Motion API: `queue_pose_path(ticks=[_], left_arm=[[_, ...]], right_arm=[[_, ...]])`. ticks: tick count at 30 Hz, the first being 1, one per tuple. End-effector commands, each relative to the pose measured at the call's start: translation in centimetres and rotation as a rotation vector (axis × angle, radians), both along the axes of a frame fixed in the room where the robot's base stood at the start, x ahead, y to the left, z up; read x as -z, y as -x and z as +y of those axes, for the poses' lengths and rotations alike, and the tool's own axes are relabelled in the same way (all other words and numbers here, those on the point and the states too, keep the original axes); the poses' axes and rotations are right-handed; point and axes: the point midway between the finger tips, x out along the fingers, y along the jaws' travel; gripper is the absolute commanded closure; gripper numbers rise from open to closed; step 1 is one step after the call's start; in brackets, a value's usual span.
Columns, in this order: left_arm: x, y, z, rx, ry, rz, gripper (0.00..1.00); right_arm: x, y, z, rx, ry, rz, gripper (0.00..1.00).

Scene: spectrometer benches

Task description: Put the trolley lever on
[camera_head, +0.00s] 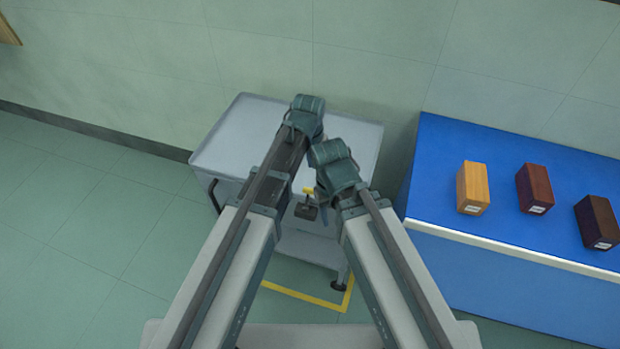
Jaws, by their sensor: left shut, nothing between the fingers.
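The grey trolley (228,140) stands against the wall in the middle of the view. On its near side is a small lever with a yellow handle (308,190) above a dark block (305,211). The lever shows in the gap between my two arms; its exact setting is too small to tell. My left gripper (290,132) is shut and empty, over the trolley top, mostly hidden by its own arm. My right arm ends over the trolley's near edge, just right of the lever. The right gripper's fingers are not clear, and I cannot tell whether anything touches the lever.
A blue bench (500,275) stands to the right, with an orange-tan block (472,188), a red-brown block (534,189) and a dark brown block (597,222) on it. Yellow floor tape (305,297) runs below the trolley. The floor at left is clear.

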Motion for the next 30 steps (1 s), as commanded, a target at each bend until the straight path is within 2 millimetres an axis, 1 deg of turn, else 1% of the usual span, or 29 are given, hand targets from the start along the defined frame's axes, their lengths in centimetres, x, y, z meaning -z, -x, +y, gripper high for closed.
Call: queue_pose_path(ticks=[11, 17, 23, 30], left_arm=[[0.1, -0.1, 0.0, 0.0, 0.002, -0.002, 1.0], [0.8, -0.2, -0.1, 0.0, 0.002, -0.002, 1.0], [2.8, -0.5, -0.2, 0.0, 0.002, -0.002, 1.0], [6.2, -0.9, -0.3, 0.0, 0.002, -0.002, 1.0]], right_arm=[[0.1, 0.0, 0.0, 0.0, 0.0, 0.0, 0.48], [0.8, 0.0, 0.0, 0.0, 0.0, 0.0, 0.48], [2.8, 0.0, 0.0, 0.0, 0.0, 0.0, 0.48], [6.2, 0.0, 0.0, 0.0, 0.0, 0.0, 0.48]])
